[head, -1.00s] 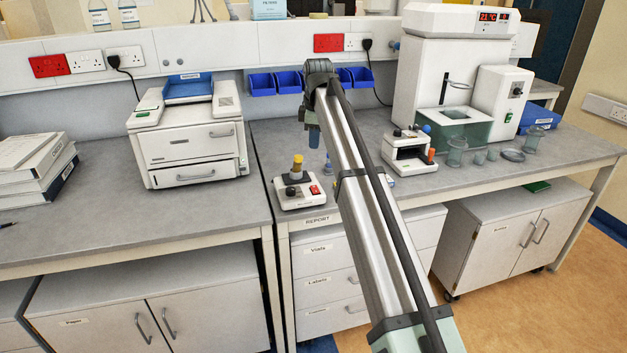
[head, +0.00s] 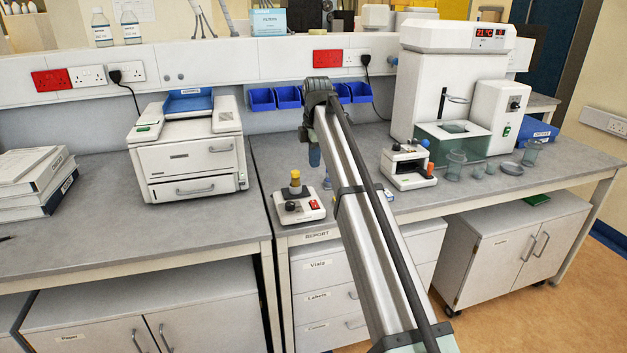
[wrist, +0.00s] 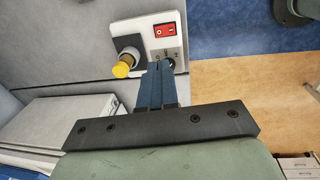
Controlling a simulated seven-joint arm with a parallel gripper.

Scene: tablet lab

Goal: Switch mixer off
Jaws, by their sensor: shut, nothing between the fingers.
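The mixer (head: 300,209) is a small white box near the front edge of the right bench. It carries a yellow-capped vial (head: 295,178) on a black cup and a red rocker switch (head: 314,204). In the wrist view the red switch (wrist: 164,30) is near the top, with a dark knob below it and the yellow cap (wrist: 121,70) to the left. My gripper (head: 314,158) is shut and empty, blue fingers pointing down, above and behind the mixer in the head view. In the wrist view its fingertips (wrist: 161,68) overlap the mixer's edge. Contact cannot be told.
A white printer (head: 188,150) stands on the left. A small white device with an orange knob (head: 408,165), a large bath unit (head: 455,90) and glass beakers (head: 455,165) stand to the right. Blue bins (head: 275,98) line the back. Bench around the mixer is mostly clear.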

